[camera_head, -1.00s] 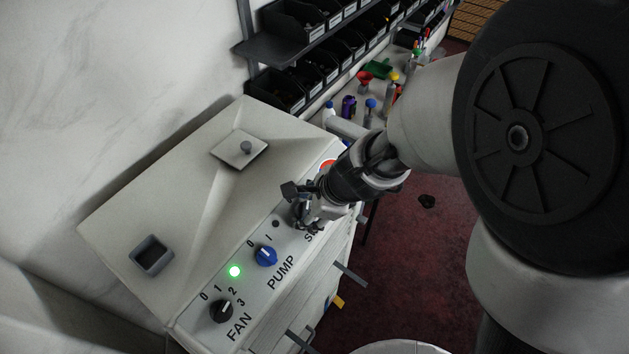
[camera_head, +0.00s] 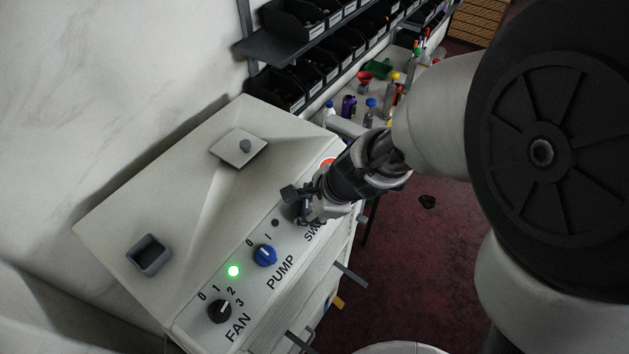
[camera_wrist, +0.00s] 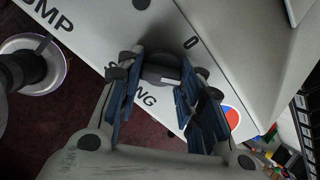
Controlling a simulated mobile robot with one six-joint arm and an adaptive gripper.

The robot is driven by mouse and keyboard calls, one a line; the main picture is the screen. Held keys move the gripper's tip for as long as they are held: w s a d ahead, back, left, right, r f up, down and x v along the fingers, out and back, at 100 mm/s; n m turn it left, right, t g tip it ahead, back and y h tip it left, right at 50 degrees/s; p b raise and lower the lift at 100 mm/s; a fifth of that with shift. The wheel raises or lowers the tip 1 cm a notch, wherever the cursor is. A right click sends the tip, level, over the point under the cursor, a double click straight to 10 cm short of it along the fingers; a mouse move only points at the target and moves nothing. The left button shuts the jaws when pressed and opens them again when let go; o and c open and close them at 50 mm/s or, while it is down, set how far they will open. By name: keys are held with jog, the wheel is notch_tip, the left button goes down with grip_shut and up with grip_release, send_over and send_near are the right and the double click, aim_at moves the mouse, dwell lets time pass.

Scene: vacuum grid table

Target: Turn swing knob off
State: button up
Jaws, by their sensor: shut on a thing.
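The swing knob (camera_wrist: 160,66) is a dark round knob with a white pointer mark, on the sloped pale control panel. It shows in the wrist view between my gripper's blue-padded fingers. My gripper (camera_wrist: 168,74) is shut on it, one finger on each side. A "0" is printed just right of the knob, and the fingers partly cover the "SWING" label. In the head view my gripper (camera_head: 299,203) reaches down to the panel's upper right part and hides the knob.
Left along the panel sit a blue pump knob (camera_head: 265,256), a lit green lamp (camera_head: 233,271) and a black fan knob (camera_head: 220,311). An unlit dark lamp (camera_head: 276,223) is near my gripper. Bottles and black bins (camera_head: 273,90) stand behind.

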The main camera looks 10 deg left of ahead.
jog(key=n+b, duration=0.5)
jog(key=n, duration=0.1)
jog(key=shift+f+b, duration=0.2)
jog(key=shift+b, duration=0.1)
jog(key=n+b, duration=0.4)
jog(key=shift+r+n, duration=0.15)
jog(key=shift+n, duration=0.15)
jog(key=shift+b, duration=0.3)
jog(key=o, duration=1.1)
jog(key=shift+c, duration=0.2)
jog(key=shift+r, duration=0.1)
jog(key=v, duration=1.2)
jog(key=shift+s+d, duration=0.2)
